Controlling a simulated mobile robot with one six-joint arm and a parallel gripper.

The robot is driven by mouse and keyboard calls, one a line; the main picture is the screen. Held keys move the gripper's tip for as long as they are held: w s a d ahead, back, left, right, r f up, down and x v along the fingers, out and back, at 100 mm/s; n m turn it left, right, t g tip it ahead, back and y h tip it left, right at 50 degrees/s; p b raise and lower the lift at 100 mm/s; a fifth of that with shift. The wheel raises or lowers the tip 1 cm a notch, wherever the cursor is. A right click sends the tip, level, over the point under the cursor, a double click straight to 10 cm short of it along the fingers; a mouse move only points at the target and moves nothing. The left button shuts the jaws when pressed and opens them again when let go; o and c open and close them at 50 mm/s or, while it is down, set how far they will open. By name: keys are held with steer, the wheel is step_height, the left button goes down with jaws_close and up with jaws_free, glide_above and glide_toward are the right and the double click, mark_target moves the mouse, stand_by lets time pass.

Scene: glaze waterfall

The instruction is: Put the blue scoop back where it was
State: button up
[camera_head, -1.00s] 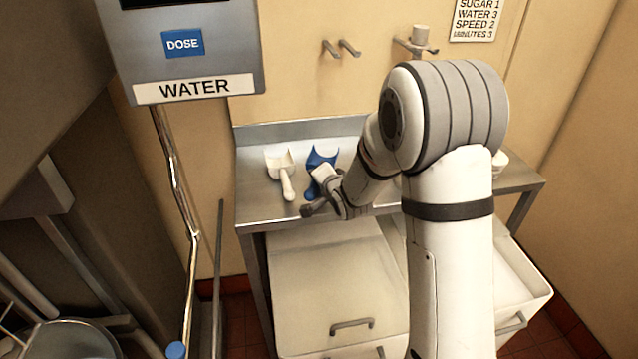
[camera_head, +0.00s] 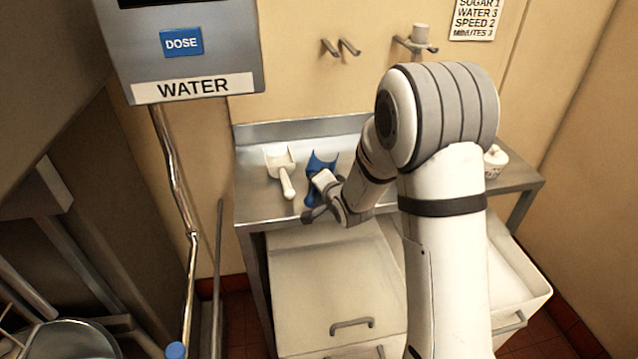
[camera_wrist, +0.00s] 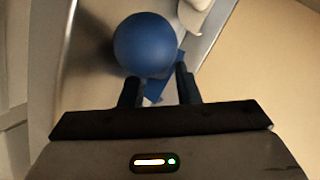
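The blue scoop (camera_head: 322,164) is on or just above the steel counter, right of the white scoop. Its bowl points to the wall and its handle comes toward the front. My gripper (camera_head: 312,204) is at the handle, partly hidden by my wrist. In the wrist view, the blue scoop's rounded part (camera_wrist: 143,45) fills the space ahead of the fingertips, and blue also shows between the two fingers of my gripper (camera_wrist: 158,85). The fingers stand apart with the scoop between them and appear shut on it. Exact contact with the counter is hidden.
The white scoop (camera_head: 284,176) lies close on the left. A steel counter (camera_head: 258,207) bears both, with a raised back edge. White bins (camera_head: 335,280) stand below. A small white pot (camera_head: 495,160) is at the right. Wall pegs (camera_head: 340,48) and the water dispenser (camera_head: 190,60) are above.

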steer(key=s+d+r+n+g+h, duration=0.2)
steer(key=s+d+r, duration=0.3)
steer(key=s, duration=0.5)
steer(key=s+d+r+n+g+h, duration=0.2)
steer(key=s+d+h, duration=0.1)
steer(key=s+d, duration=0.55)
steer(key=s+d+r+n+g, duration=0.1)
steer(key=s+n+g, duration=0.1)
steer(key=s, duration=0.6)
steer(key=s+r+n+g, duration=0.1)
steer(key=s+g, duration=0.3)
steer(key=s, duration=0.4)
steer(key=shift+s+d+r+n+b, duration=0.25)
steer(key=shift+s+d+n+b, duration=0.15)
steer(key=shift+n, duration=0.4)
steer(key=shift+w, duration=0.1)
